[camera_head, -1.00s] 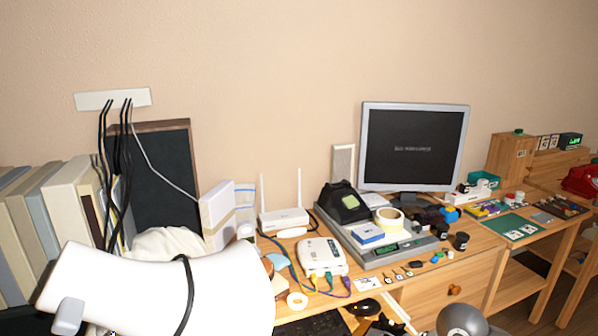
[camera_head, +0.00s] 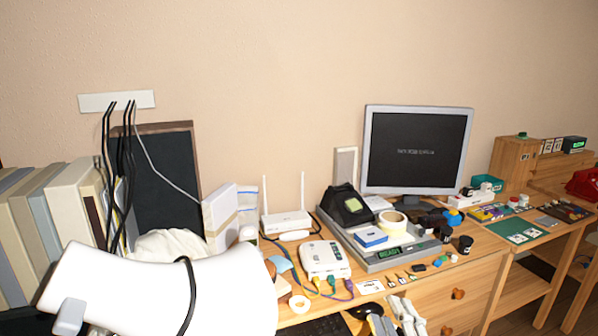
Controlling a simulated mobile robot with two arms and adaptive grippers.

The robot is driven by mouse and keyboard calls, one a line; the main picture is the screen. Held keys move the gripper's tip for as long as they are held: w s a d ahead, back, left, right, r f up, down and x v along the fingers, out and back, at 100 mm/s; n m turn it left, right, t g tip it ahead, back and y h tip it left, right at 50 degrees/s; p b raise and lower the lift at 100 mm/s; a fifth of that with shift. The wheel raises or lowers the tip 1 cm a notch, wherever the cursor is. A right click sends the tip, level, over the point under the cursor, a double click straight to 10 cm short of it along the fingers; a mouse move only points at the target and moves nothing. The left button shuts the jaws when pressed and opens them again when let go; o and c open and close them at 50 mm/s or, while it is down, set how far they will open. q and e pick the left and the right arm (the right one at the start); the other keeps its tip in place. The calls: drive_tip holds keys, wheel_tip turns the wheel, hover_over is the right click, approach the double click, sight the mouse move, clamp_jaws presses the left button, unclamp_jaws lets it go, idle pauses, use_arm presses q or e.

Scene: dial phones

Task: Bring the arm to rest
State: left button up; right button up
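My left arm (camera_head: 150,290), large and white with a black cable around it, fills the lower left. Its gripper is outside the picture. My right gripper (camera_head: 405,316) seems to be the pale grey parts at the bottom edge, right of centre, in front of the desk. It is small and cut off by the frame, so I cannot tell whether its fingers are open or shut. I see nothing clearly held in it. A red phone (camera_head: 583,183) is partly visible at the far right edge.
Books (camera_head: 50,225) stand at the left. A keyboard (camera_head: 318,328) lies at the bottom.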

drive_tip(key=s+d+f+m+g+h, duration=0.35)
drive_tip(key=d+f+m, duration=0.2)
drive_tip(key=f, duration=0.45)
drive_tip(key=s+a+f+m+g, duration=0.2)
drive_tip(key=s+f+m+g, duration=0.4)
drive_tip(key=s+f+g, duration=1)
drive_tip(key=s+f+t+p, duration=0.1)
drive_tip(key=s+f, duration=0.2)
drive_tip(key=f, duration=0.9)
drive_tip(key=s+f+t+p, duration=0.1)
drive_tip(key=s+f, duration=0.2)
drive_tip(key=f, duration=0.9)
drive_tip(key=s+d+f, duration=0.1)
drive_tip(key=s+f, duration=0.6)
drive_tip(key=s, duration=0.1)
drive_tip(key=s+d+f, duration=0.2)
drive_tip(key=s+f, duration=0.6)
drive_tip(key=shift+s+d+g+y+p, duration=0.3)
drive_tip(key=shift+s+g+y+p, duration=0.05)
drive_tip(key=shift+s+g+p, duration=0.1)
